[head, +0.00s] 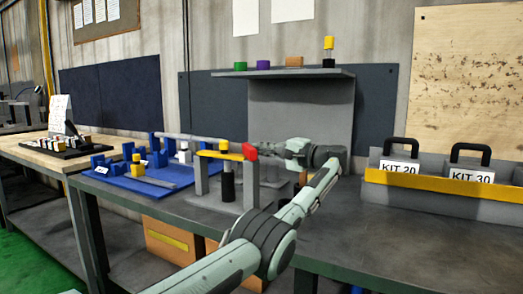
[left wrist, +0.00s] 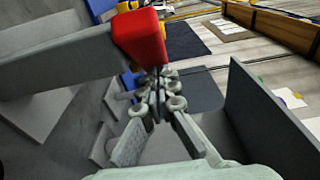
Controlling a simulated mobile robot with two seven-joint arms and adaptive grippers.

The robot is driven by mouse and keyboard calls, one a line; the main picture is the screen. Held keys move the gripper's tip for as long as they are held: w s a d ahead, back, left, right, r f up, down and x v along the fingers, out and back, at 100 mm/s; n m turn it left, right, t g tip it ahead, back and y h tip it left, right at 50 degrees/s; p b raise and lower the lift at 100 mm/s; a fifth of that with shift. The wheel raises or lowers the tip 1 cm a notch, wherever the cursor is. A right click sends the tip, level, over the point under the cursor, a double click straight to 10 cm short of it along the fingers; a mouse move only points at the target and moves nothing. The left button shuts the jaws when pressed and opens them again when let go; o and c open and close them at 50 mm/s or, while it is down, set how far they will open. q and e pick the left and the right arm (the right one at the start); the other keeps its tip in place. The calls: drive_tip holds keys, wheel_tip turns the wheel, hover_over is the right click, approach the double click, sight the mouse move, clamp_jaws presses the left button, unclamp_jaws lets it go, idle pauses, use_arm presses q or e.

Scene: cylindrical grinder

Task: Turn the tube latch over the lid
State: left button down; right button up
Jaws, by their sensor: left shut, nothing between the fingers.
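A grey fixture (head: 201,178) with two uprights stands on the bench, with a yellow bar (head: 220,155) across its top and a dark cylinder (head: 228,185) below. A long grey tube (head: 195,138) runs behind it toward a red block (head: 250,151). The red block also shows close up in the left wrist view (left wrist: 139,38), at the end of a grey bar. My left gripper (head: 281,147) is shut and empty, just right of the red block. In its wrist view the fingertips (left wrist: 159,92) are together beside the block; contact cannot be told. I cannot clearly make out a lid. My right gripper is out of view.
A blue tray (head: 150,182) with blue holders and small parts lies left of the fixture. A grey shelf (head: 285,73) with coloured pieces stands behind. Kit boxes marked KIT 20 and KIT 30, with a yellow front strip (head: 440,188), stand right. The bench front right is clear.

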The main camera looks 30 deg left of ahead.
use_arm(q)
drive_tip(key=shift+a, duration=0.4)
idle(0.6)
idle(0.6)
idle(0.7)
